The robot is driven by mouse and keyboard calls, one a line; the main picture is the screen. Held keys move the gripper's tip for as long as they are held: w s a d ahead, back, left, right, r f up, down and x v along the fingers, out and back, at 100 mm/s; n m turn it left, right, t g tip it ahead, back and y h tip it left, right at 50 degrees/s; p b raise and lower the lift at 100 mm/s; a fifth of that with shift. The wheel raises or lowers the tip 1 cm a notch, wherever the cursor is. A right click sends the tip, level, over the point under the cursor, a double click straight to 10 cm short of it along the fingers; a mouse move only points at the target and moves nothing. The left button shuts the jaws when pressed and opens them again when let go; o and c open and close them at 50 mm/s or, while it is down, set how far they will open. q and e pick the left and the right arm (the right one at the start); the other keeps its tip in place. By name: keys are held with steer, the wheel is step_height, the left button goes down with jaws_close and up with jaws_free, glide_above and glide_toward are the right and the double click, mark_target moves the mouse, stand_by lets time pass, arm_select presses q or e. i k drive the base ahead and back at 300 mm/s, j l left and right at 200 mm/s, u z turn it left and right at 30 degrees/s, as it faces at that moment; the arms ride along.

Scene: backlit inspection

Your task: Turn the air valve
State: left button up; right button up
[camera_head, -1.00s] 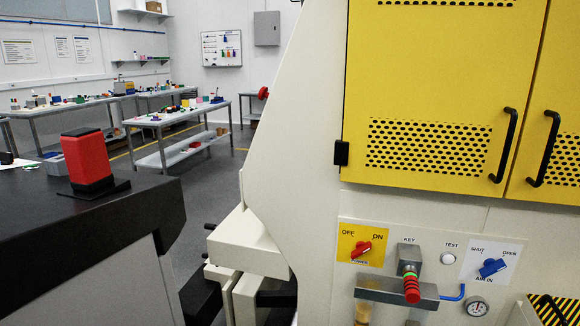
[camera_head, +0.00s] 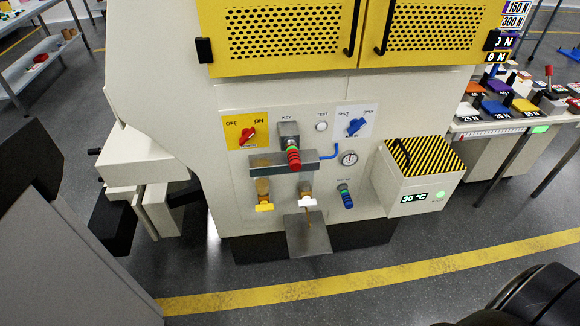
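The air valve (camera_head: 356,127) is a blue handle on a white plate marked SHUT at left and OPEN at right, on the front panel of the cream machine. The handle sits tilted, from lower left to upper right; I cannot tell which end is its pointer. A blue hose (camera_head: 331,152) runs below it beside a round gauge (camera_head: 348,158). Neither of my grippers shows in the head view, and nothing touches the valve.
A red power knob (camera_head: 247,135), a key block (camera_head: 289,135) and a white test button (camera_head: 321,127) share the panel. A striped box (camera_head: 412,180) juts out at right. A metal chute (camera_head: 307,234) sticks out below. Open floor with a yellow line (camera_head: 370,275) lies in front.

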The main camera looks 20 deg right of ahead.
mark_target(356, 124)
steer(key=z, duration=1.25)
